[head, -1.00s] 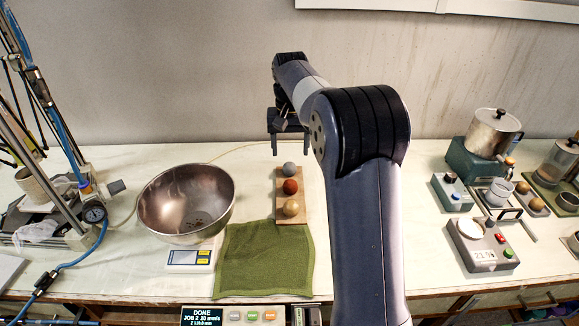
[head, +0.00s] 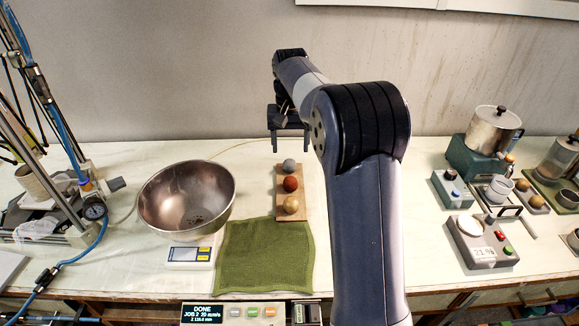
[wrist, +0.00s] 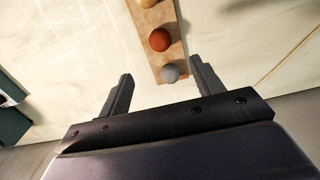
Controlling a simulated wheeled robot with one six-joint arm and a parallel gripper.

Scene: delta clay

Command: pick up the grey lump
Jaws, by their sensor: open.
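The grey lump (head: 289,165) is a small round ball at the far end of a narrow wooden board (head: 280,215). A red-brown lump (head: 290,184) and a tan lump (head: 291,204) sit on the board in line with it, nearer me. My gripper (head: 289,146) is open and empty, just beyond the grey lump in the head view. In the wrist view my gripper (wrist: 162,70) has its fingers apart, and the grey lump (wrist: 171,73) appears between them, nearer the right finger. The height gap is hard to judge.
A green cloth (head: 262,262) lies at the board's near end. Pots and devices stand at the right. The bench right of the board is clear, partly hidden by my arm.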

